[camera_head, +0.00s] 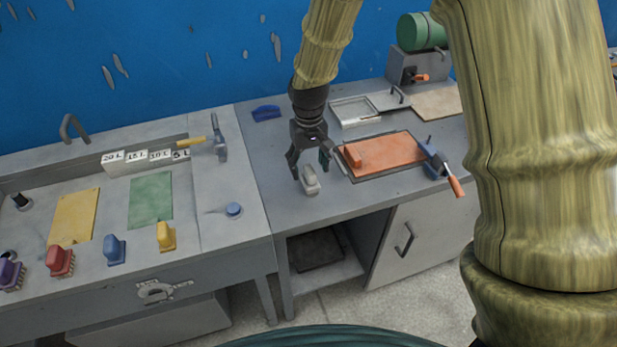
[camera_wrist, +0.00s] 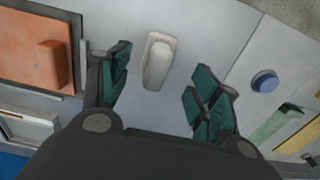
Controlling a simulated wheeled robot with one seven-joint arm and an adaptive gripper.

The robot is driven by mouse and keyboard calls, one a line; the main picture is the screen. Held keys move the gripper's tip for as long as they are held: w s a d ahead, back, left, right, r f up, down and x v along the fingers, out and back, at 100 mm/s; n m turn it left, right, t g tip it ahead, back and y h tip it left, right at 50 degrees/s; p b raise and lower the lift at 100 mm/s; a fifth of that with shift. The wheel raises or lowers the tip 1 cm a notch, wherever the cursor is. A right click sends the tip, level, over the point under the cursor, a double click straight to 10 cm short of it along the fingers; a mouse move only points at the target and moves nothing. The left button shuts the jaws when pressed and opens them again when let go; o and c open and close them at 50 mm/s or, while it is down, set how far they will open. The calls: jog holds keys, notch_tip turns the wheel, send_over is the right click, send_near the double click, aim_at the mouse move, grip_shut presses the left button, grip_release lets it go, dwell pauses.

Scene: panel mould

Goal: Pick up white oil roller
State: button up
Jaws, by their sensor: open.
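The white oil roller (camera_head: 310,180) is a small pale block lying on the grey bench top, left of the orange panel. My gripper (camera_head: 309,171) is above it, pointing down, with its fingers spread. In the wrist view the roller (camera_wrist: 159,61) lies between and beyond the two green-padded fingers of my gripper (camera_wrist: 163,95). The fingers are apart and nothing is held. I cannot tell the exact height of the fingertips above the bench.
An orange panel (camera_head: 394,157) in a dark frame carries an orange block (camera_head: 352,154) close right of my gripper. A blue scoop (camera_head: 266,112) lies behind.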

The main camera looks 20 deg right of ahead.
aim_at(310, 181)
jog(key=shift+w+f, duration=0.15)
jog(key=shift+f, duration=1)
jog(key=shift+d+f+p, duration=0.15)
jog(key=shift+f+p, duration=0.4)
jog(key=shift+f, duration=0.65)
jog(key=shift+d+f+p, duration=0.1)
jog(key=shift+f+p, duration=0.4)
jog(key=shift+f, duration=0.65)
jog(key=c, duration=1.2)
jog(key=shift+o, duration=0.2)
jog(key=shift+r, duration=0.15)
